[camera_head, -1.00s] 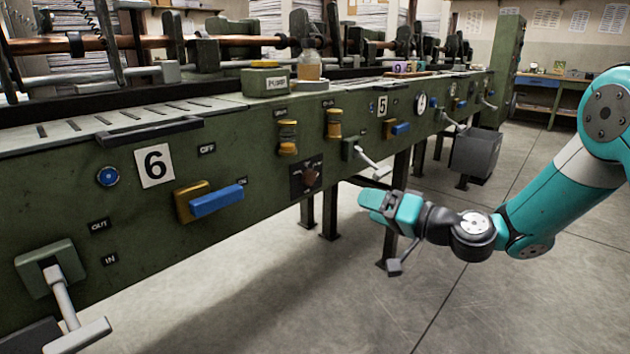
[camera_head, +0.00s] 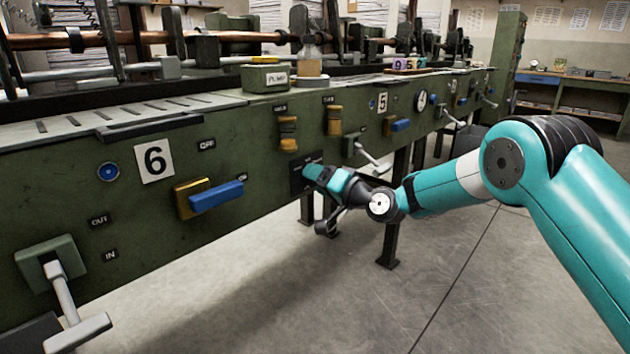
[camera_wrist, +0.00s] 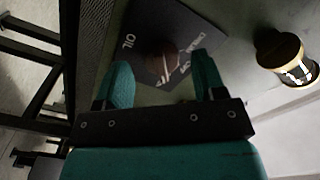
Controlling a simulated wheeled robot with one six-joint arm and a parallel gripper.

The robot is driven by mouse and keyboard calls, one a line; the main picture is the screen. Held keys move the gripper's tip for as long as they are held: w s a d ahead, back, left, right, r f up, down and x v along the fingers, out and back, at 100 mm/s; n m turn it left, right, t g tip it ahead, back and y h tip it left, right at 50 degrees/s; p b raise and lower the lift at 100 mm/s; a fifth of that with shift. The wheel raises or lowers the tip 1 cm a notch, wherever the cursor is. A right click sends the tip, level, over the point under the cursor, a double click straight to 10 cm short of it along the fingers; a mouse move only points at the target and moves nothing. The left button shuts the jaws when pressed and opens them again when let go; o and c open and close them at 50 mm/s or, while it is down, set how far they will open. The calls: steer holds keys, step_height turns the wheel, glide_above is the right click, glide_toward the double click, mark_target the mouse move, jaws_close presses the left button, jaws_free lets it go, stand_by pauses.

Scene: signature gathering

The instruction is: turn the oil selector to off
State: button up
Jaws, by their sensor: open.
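The oil selector is a round brown knob (camera_wrist: 162,58) on a dark plate (camera_wrist: 195,25) marked OIL, with other small lettering that I cannot read. My gripper (camera_wrist: 165,85) is open in the wrist view, with one teal finger on each side of the knob as seen. I cannot tell whether the fingers touch it or how far it stands off. In the head view my gripper (camera_head: 315,174) is at the dark plate (camera_head: 299,182) on the green machine front and hides the knob. The knob's pointing direction is unclear.
In the head view, a blue-handled switch (camera_head: 215,197) is to the left and a grey lever (camera_head: 368,155) to the right. Black machine legs (camera_head: 392,215) stand below. The floor in front is clear.

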steer(key=shift+w+a, duration=0.4)
steer(key=shift+a, duration=0.15)
steer(key=c, duration=0.9)
